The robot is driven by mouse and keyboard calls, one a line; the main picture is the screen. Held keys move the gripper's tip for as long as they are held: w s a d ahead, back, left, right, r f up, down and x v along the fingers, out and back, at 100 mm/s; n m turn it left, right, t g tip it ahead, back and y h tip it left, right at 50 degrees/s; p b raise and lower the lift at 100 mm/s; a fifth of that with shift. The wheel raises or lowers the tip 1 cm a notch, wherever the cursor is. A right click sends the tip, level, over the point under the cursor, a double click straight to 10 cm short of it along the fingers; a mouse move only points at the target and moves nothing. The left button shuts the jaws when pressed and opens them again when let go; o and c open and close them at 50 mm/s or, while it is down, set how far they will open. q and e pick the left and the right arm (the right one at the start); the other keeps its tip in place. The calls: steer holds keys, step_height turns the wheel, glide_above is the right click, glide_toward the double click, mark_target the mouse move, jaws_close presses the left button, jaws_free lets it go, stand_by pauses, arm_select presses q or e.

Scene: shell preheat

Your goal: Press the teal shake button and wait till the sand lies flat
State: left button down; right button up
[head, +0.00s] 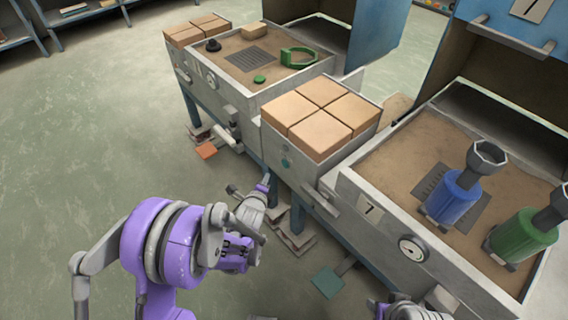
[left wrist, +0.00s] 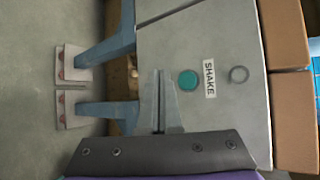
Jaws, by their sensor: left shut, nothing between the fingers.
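The teal shake button (head: 285,162) is a small round spot on the front of the grey block between the two sand boxes. In the left wrist view the teal button (left wrist: 188,79) sits beside a SHAKE label (left wrist: 209,78). My left gripper (head: 264,187) is shut and empty, in front of and below the button in the head view. Its shut fingers (left wrist: 160,85) appear left of the button in the wrist view, with no visible contact. Sand (head: 400,152) fills the right box; its flatness is unclear. My right gripper (head: 410,308) is partly cut off at the bottom.
Tan blocks (head: 322,107) top the middle unit. Blue (head: 453,195) and green (head: 522,236) cylinders stand in the right box. Teal (head: 327,282) and orange (head: 206,151) pedals are low down. Open floor lies left.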

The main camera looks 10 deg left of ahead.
mark_target(285, 164)
arm_select(q)
steer(key=shift+w+d+p, duration=0.3)
steer(key=shift+w+d, duration=0.45)
steer(key=shift+w, duration=0.2)
steer(key=shift+w+d+p, duration=0.3)
steer(key=shift+w+d, duration=0.45)
steer(key=shift+w, duration=0.2)
arm_select(e)
steer(key=shift+w+v, duration=0.2)
steer(key=shift+v, duration=0.75)
arm_select(q)
steer(key=shift+w+d, duration=0.1)
steer(key=shift+w+d, duration=0.15)
steer(key=shift+w, duration=0.1)
steer(key=shift+w+d, duration=0.3)
steer(key=shift+w, duration=0.05)
arm_select(e)
steer(key=shift+r, duration=0.1)
arm_select(q)
steer(key=shift+s, duration=0.1)
stand_by(0.5)
steer(key=shift+s+a+b, duration=0.5)
steer(key=shift+s+a, duration=0.05)
steer(key=shift+s, duration=0.05)
arm_select(e)
steer(key=shift+w+f, duration=0.1)
steer(key=shift+f, duration=0.5)
steer(key=shift+f, duration=0.1)
